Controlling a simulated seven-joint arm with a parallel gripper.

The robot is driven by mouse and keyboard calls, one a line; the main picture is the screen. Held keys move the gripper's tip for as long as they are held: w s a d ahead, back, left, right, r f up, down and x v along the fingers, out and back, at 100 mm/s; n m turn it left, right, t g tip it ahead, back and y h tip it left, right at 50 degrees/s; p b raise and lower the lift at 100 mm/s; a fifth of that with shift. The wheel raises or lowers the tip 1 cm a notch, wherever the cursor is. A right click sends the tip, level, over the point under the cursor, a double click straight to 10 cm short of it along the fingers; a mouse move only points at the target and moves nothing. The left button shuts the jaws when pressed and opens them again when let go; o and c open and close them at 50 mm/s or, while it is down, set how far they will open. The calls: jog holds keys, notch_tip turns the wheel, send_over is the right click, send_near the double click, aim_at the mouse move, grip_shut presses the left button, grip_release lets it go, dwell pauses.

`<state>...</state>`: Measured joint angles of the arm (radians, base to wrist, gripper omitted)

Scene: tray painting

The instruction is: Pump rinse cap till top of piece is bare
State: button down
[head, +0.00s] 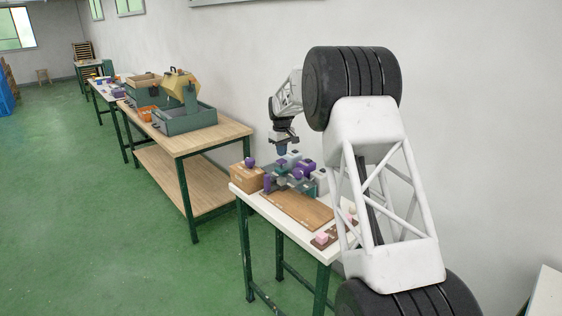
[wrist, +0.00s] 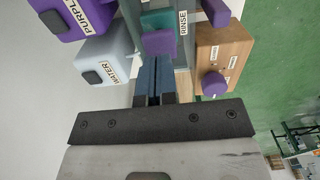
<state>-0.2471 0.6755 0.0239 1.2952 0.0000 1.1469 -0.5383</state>
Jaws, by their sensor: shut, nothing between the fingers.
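My gripper (head: 282,150) is shut and empty, pointing down just above the painting rig at the back of the white table. In the wrist view its blue fingers (wrist: 153,72) lie together. A teal block (wrist: 158,18) with a purple part (wrist: 160,42) sits just beyond the fingertips, beside the label RINSE (wrist: 183,22); this looks like the rinse cap. In the head view a teal top (head: 282,161) shows below my fingers. I cannot tell whether they touch. The piece and its top face cannot be made out among the rig's purple and grey parts.
The WATER box (wrist: 108,58) and PURPLE box (wrist: 75,15) stand beside the rig. A wooden box (wrist: 222,55) with a purple knob (wrist: 214,84) stands opposite. A wooden bench (head: 215,137) stands left.

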aim_at(282, 161)
jog(key=shift+r, duration=0.1)
jog(key=shift+r, duration=2.45)
jog(key=s+d+r+m, duration=0.1)
jog(key=s+d+r, duration=0.45)
jog(key=s, duration=0.55)
jog(key=s+d+r+m+t, duration=0.15)
jog(key=s+d+r, duration=0.4)
jog(key=s, duration=0.55)
jog(key=s+d+r+m, duration=0.2)
jog(key=s+d+r, duration=0.35)
jog(key=s, duration=0.55)
jog(key=s+d+f+m, duration=0.1)
jog(key=s+d+f, duration=0.2)
jog(key=s, duration=1)
jog(key=s+d+f+m, duration=0.2)
jog(key=s+d+f, duration=0.1)
jog(key=s, duration=1)
jog(key=s+d+f+m+t, duration=0.1)
jog(key=s+d+f, duration=0.2)
jog(key=s, duration=1)
jog(key=shift+s+d+f+m, duration=0.35)
jog(key=shift+s+f, duration=0.05)
jog(key=shift+f, duration=0.2)
